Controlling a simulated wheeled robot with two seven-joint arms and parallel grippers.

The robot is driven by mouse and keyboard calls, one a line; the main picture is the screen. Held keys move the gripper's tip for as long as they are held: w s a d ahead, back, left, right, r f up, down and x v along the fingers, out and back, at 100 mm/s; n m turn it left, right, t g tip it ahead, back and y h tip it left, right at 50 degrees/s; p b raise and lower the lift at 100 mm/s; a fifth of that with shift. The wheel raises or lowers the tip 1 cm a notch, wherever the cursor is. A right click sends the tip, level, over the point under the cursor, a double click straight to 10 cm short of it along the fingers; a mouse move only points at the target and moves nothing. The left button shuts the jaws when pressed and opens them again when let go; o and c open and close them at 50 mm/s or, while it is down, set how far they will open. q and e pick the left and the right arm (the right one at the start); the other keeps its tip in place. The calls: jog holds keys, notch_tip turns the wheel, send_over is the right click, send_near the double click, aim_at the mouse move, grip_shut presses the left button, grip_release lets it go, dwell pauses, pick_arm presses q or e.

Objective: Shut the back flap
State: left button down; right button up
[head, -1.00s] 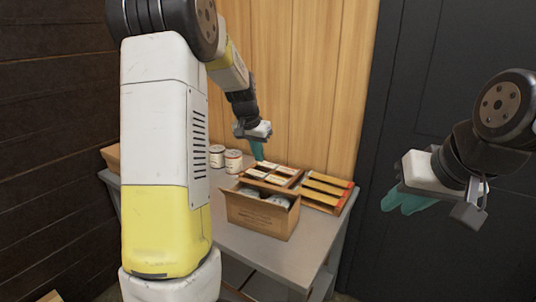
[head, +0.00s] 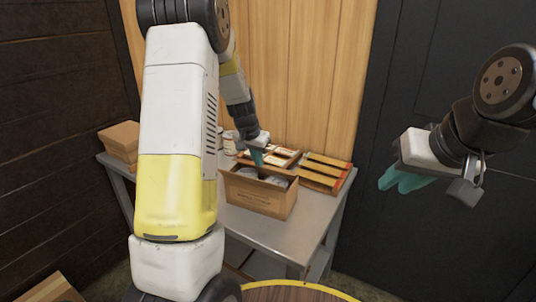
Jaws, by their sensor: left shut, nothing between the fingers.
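An open cardboard box (head: 258,196) stands on the grey table, with pale can tops partly visible inside. My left gripper (head: 258,161) is shut and empty, its teal fingers pointing down at the back rim of the box. The back flap is hard to make out behind the fingers, and I cannot tell whether they touch it. My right gripper (head: 402,180) hangs at the right, in front of the dark door and away from the box. Its teal fingers overlap in this view, so its opening is unclear.
The grey table (head: 305,215) has free room in front and right of the box. Trays with orange-red parts (head: 322,173) lie behind it, and a white can (head: 229,141) stands at the back. Another cardboard box (head: 120,139) is at the left end. A round wooden top (head: 290,292) shows below.

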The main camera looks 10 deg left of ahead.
pick_arm(q)
jog(key=f, duration=0.1)
jog(key=s+f, duration=0.2)
jog(key=shift+a, duration=0.25)
jog(key=shift+r, duration=0.15)
dwell(1.1)
